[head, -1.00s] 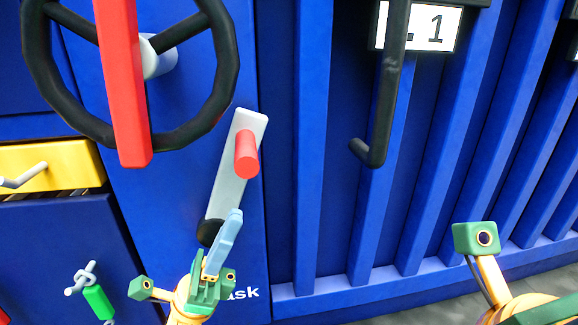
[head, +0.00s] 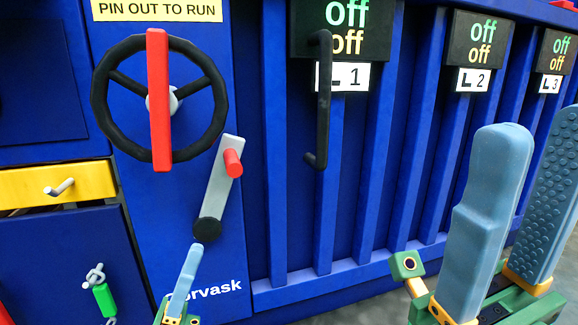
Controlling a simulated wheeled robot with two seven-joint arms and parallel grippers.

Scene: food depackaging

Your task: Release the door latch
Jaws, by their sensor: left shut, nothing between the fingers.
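A grey lever (head: 217,185) with a red knob (head: 233,162) is on the blue front panel, tilted slightly right of upright from its black pivot (head: 207,230). I cannot tell if it is the door latch. A black handwheel (head: 100,100) with a red bar (head: 159,110) across it is above left of it. My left gripper (head: 192,252) is shut and empty, its tip just below the pivot; its lower part is cut off by the frame. My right gripper (head: 528,150) is at the lower right, its two blue-grey fingers apart, with nothing between them.
A black bar handle (head: 322,105) stands out from the ribbed blue wall right of the lever. A yellow drawer (head: 35,188) and a green pin (head: 104,298) are at the left. Signs marked 1, 2 and 3 run along the top. Grey floor shows at the bottom.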

